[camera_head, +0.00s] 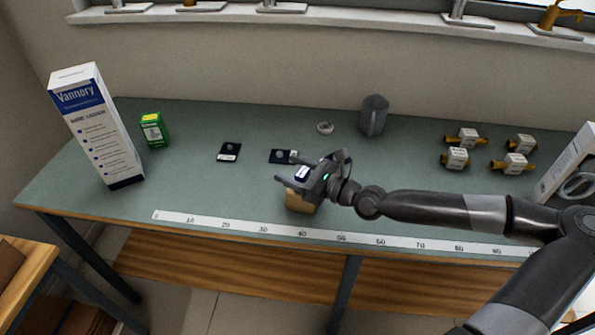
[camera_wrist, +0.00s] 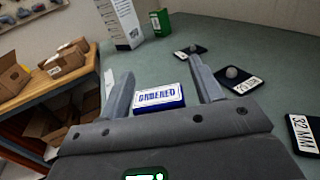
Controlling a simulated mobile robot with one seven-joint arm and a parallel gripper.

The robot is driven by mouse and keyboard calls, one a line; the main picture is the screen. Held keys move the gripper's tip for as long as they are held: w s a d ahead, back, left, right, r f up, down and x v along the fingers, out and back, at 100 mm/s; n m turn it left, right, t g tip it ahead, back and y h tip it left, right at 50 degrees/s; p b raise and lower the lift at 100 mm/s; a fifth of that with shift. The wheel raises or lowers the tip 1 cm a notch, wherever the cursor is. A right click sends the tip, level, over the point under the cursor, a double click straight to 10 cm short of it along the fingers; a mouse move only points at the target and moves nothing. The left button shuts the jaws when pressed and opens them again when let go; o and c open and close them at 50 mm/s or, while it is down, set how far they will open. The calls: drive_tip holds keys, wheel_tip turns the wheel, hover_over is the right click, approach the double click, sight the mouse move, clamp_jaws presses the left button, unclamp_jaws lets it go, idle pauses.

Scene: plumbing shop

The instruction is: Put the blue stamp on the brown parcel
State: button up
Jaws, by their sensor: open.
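The blue stamp (camera_wrist: 158,97), a small block with a white top lettered "ORDERED", lies between the fingers of my gripper (camera_wrist: 162,68) in the wrist view. Both fingers are spread, with a gap on each side of the stamp. In the head view the stamp (camera_head: 302,173) shows as a small blue and white patch between the fingers of my gripper (camera_head: 286,169). The brown parcel (camera_head: 300,202) is on the bench directly below the gripper, partly covered by it. It cannot be made out in the wrist view. Stamp-to-parcel contact is hidden.
Black cards (camera_head: 229,152) with small grey pieces lie left of and behind the gripper. A green box (camera_head: 154,131) and tall white carton (camera_head: 97,125) stand left. A grey jug (camera_head: 373,116) stands behind. Brass valves (camera_head: 457,158) sit right. A ruler strip (camera_head: 380,239) runs along the front.

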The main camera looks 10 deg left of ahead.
drive_tip(key=shift+r, duration=0.15)
drive_tip(key=v, duration=1.2)
idle(0.3)
